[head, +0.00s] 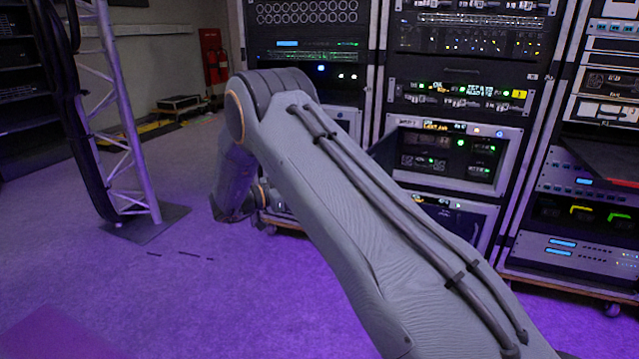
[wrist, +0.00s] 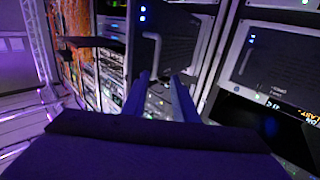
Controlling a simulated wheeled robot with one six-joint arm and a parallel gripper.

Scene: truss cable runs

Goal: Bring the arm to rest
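My arm (head: 360,225) reaches from the lower right to a bent elbow joint near the middle of the head view. Part of my arm beyond the elbow (head: 235,180) hangs down behind it. My gripper's fingertips cannot be made out in the head view. In the wrist view my gripper (wrist: 159,76) shows two dark fingers standing apart, with nothing seen between them. It faces equipment racks; the distance to them is hard to tell.
Equipment racks (head: 461,72) with lit panels stand behind my arm, some on casters. A metal truss (head: 125,120) with black cables (head: 75,125) stands on a flat base plate (head: 150,224) at left. Open floor lies at lower left.

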